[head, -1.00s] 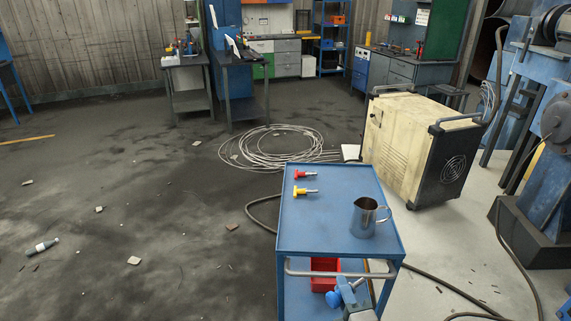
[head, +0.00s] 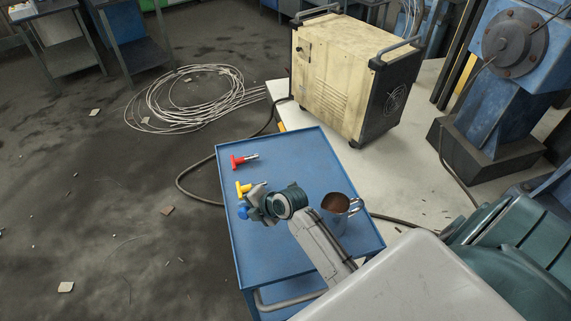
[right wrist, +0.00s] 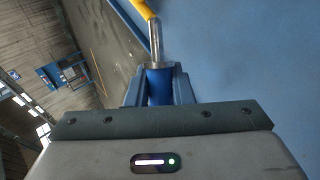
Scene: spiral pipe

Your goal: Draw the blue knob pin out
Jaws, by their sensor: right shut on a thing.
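My right gripper (head: 253,209) is over the blue cart's top, just in front of the yellow knob pin (head: 241,188). It is shut on the blue knob pin, whose blue knob (head: 243,213) shows at the jaws. In the right wrist view the blue knob (right wrist: 158,88) sits between the fingers, with its metal shaft (right wrist: 155,42) pointing away. A yellow part (right wrist: 143,8) shows at that shaft's far end. I cannot tell whether the blue pin touches the cart top. My left gripper is not in view.
On the cart top (head: 275,142) lie a red knob pin (head: 238,161) further back and a metal pitcher (head: 338,212) right of my gripper. A beige machine (head: 335,80) stands behind, and coiled cable (head: 195,98) lies on the floor. The back right of the top is clear.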

